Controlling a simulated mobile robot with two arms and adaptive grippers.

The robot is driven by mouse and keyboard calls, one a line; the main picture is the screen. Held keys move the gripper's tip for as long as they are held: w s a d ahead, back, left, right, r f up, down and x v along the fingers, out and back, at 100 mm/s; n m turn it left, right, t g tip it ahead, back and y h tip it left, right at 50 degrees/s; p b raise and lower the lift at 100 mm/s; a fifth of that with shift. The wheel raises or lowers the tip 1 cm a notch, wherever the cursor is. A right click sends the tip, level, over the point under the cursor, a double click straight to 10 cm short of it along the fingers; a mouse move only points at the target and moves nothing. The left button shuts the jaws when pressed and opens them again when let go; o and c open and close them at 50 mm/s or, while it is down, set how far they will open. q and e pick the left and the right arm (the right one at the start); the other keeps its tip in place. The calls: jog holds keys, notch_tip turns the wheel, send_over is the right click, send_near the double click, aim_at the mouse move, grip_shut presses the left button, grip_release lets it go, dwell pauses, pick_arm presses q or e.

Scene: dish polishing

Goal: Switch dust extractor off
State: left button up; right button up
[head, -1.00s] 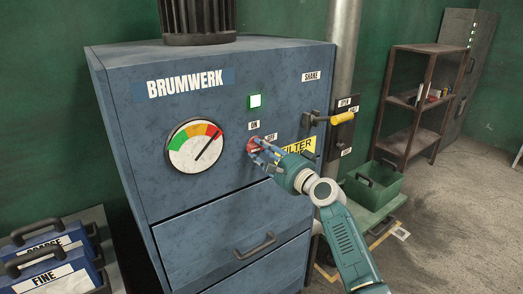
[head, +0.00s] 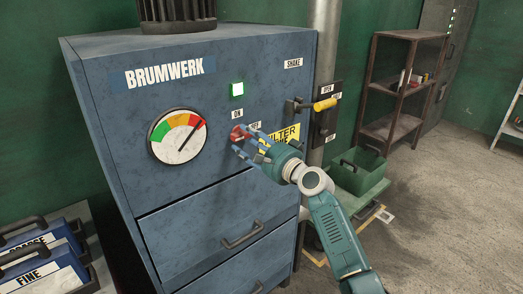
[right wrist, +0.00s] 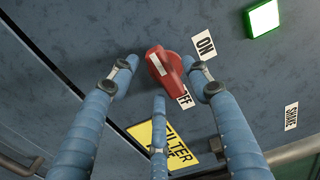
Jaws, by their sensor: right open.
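The dust extractor (head: 215,90) is a blue cabinet marked BRUMWERK. Its red rotary switch (head: 238,133) sits on the front panel, between the ON label above and the OFF label to its right. In the right wrist view the red switch (right wrist: 165,68) has a white stripe on its knob, and the OFF label is partly covered by it. My right gripper (head: 244,142) is open, its blue fingers around the switch; in the right wrist view the fingers (right wrist: 165,85) spread on its sides, contact unclear. The green lamp (head: 237,89) above is lit. My left gripper is not in view.
A round gauge (head: 177,137) has its needle in the red zone. A yellow-handled lever (head: 322,105) sticks out right of the switch. A green bin (head: 355,175) stands beside the cabinet, with a metal shelf (head: 400,85) behind. Blue cases (head: 40,265) lie at lower left.

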jog(key=v, duration=1)
jog(key=shift+s+d, duration=0.25)
jog(key=shift+s, duration=0.05)
